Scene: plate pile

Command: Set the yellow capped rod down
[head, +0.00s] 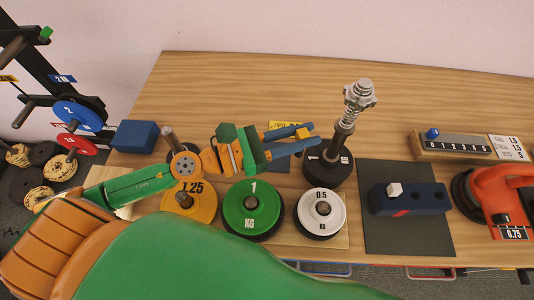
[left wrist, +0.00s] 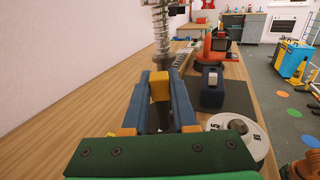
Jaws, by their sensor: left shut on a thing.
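My left gripper (head: 309,137) is shut on the yellow capped rod (head: 303,133), above the table and left of the spring post. The left wrist view shows the yellow cap (left wrist: 160,86) between the two blue fingers (left wrist: 161,92), with a dark shaft beneath it. How close the shaft's lower end is to the table cannot be told. My right gripper is not in view.
The silver spring post (head: 347,122) rises from a black weight. A navy block (head: 425,199) lies on a dark mat (head: 385,240). The table's back is clear.

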